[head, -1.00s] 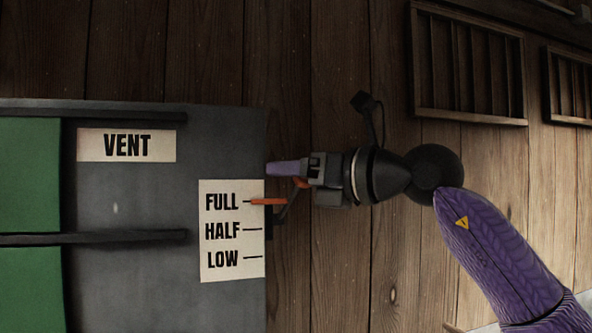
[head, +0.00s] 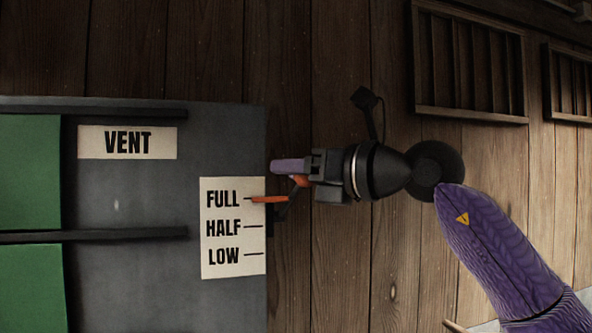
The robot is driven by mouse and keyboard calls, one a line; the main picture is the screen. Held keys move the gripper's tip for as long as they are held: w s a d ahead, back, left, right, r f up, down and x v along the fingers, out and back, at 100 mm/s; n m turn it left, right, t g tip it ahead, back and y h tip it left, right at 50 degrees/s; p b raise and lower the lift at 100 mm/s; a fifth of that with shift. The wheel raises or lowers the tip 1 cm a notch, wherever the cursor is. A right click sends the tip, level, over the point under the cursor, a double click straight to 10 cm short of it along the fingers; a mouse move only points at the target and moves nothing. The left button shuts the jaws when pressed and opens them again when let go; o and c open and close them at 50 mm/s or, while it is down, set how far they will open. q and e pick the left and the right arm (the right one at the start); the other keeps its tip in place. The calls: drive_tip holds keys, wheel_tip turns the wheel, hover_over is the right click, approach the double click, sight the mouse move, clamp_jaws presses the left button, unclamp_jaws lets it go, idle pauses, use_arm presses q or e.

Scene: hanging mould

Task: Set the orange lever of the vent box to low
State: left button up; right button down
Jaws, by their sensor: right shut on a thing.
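The grey vent box (head: 130,200) fills the lower left of the head view and carries a VENT label (head: 127,142). A white scale plate (head: 215,270) at its right edge reads FULL, HALF and LOW from top to bottom. The orange pointer of the lever (head: 269,199) lies at the FULL mark. Another orange part of the lever shows at my right gripper (head: 290,172), at the box's right side. My right gripper is shut on the lever; its purple finger hides part of the grip. My left gripper is out of view.
Green panels (head: 28,170) and dark horizontal bars (head: 125,236) are on the left part of the box. A plank wall (head: 335,265) stands behind. Slatted wooden frames (head: 470,60) are at the upper right. The space below my right gripper looks clear.

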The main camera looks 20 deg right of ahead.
idle(0.6)
wheel_tip(320, 180, down, 16)
drive_tip(key=n+t+y+b, duration=0.1)
drive_tip(key=n+y+b, duration=0.6)
drive_tip(key=b, duration=1.4)
drive_tip(key=shift+s+f+n+t, duration=0.2)
drive_tip(key=shift+n+t, duration=0.2)
drive_tip(key=shift+n, duration=0.3)
drive_tip(key=shift+a+f, duration=0.1)
drive_tip(key=shift+a, duration=0.05)
drive_tip(key=c, duration=0.6)
unclamp_jaws()
drive_tip(key=o, duration=0.3)
drive_tip(key=shift+s, duration=0.4)
